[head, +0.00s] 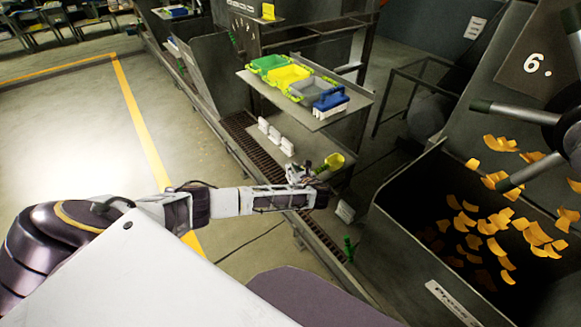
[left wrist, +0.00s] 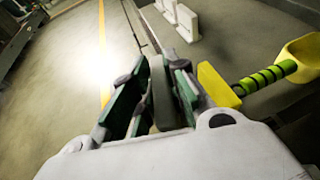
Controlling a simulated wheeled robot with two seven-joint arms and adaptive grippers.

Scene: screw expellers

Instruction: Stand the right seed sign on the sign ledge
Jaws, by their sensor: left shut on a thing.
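My left gripper (head: 300,174) reaches out over the bench in the head view. In the left wrist view its dark green fingers (left wrist: 158,88) are closed on a thin, pale piece that they mostly hide; I cannot tell for sure that it is the right seed sign. Small white upright pieces (head: 275,134) stand in a row on the lower shelf beyond the gripper, and also show at the top of the left wrist view (left wrist: 187,22). A yellow sign (head: 268,11) stands on the high ledge (head: 245,12). My right gripper is not in view.
A yellow scoop (head: 334,161) with a green-and-black handle (left wrist: 268,76) lies close beside the gripper. Green, yellow and grey trays and a blue caddy (head: 329,101) stand on the upper shelf (head: 318,121). A dark bin (head: 400,215) with orange chips is at right.

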